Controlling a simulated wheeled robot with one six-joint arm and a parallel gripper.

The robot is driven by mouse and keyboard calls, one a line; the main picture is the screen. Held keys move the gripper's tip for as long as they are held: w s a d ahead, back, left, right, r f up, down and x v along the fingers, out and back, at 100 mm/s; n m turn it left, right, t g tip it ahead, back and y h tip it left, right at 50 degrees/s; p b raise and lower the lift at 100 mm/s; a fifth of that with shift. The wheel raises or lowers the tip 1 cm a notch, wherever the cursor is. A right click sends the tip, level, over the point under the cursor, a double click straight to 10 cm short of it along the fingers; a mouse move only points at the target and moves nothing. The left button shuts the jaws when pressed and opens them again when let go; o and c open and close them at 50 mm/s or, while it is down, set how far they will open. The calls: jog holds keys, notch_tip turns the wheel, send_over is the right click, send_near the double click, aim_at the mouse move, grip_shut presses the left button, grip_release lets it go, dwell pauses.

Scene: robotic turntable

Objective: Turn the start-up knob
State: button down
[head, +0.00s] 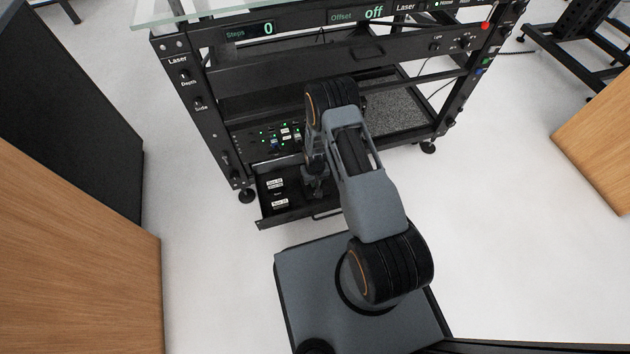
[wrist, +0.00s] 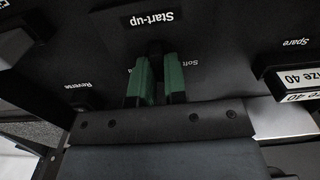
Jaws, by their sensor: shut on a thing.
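In the wrist view the black panel appears upside down, with a "Start-up" label (wrist: 152,18). The dark start-up knob (wrist: 156,47) is just below the label in the picture, mostly hidden between the fingertips. My gripper (wrist: 158,66), with two green fingers, is shut on it, one finger on each side. The knob's pointer and exact angle cannot be made out. In the head view my gripper (head: 315,188) is low at the front of the black rack, over the pulled-out drawer (head: 288,220); the knob is hidden there by my arm.
Labels "Soft", "Reverse" and "Spare" lie around the knob, with a "Size 40" block (wrist: 301,80) at the right. The rack's upper display (head: 248,31) reads Steps 0, and Offset off (head: 358,14).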

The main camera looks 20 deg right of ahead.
jog(key=n, duration=0.5)
jog(key=shift+a+n+b, duration=0.1)
jog(key=shift+n+b, duration=0.2)
jog(key=shift+b, duration=0.05)
jog(key=n, duration=0.5)
jog(key=shift+s+a+n, duration=0.1)
jog(key=shift+s+n, duration=0.05)
jog(key=shift+n, duration=0.55)
jog(key=c, duration=1.2)
grip_release()
jog(key=shift+o, duration=0.2)
notch_tip(320, 180, up, 14)
jog(key=p, duration=0.5)
jog(key=shift+f, duration=0.1)
